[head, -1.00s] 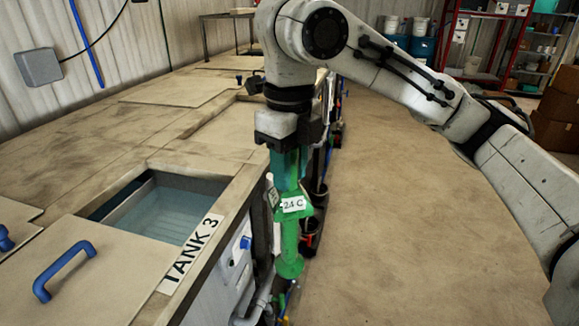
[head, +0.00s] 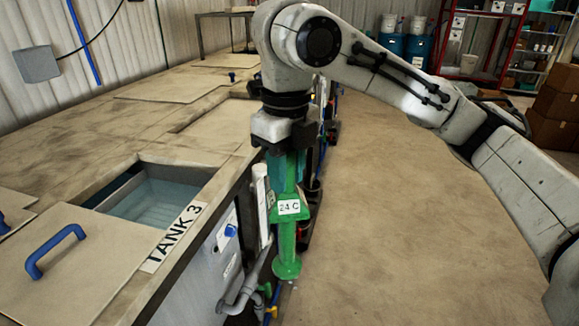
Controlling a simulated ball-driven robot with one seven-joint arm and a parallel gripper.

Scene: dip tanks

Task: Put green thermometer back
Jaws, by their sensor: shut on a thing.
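The green thermometer (head: 287,238) hangs upright below my gripper (head: 285,158), which is shut on its upper part. A white label on it reads 24 C. It is beside the front side of the tank bench, to the right of the TANK 3 opening, over or close to the floor edge. I cannot tell whether its lower end touches anything. Dark holder-like parts (head: 312,190) on the bench front are partly hidden behind the thermometer and my gripper.
The TANK 3 opening (head: 160,203) shows water, with a blue-handled lid (head: 100,262) beside it. A white tube (head: 262,205), grey pipes and small coloured valves line the bench front. Brown floor (head: 400,220) to the right is clear. Boxes and shelves stand at the back.

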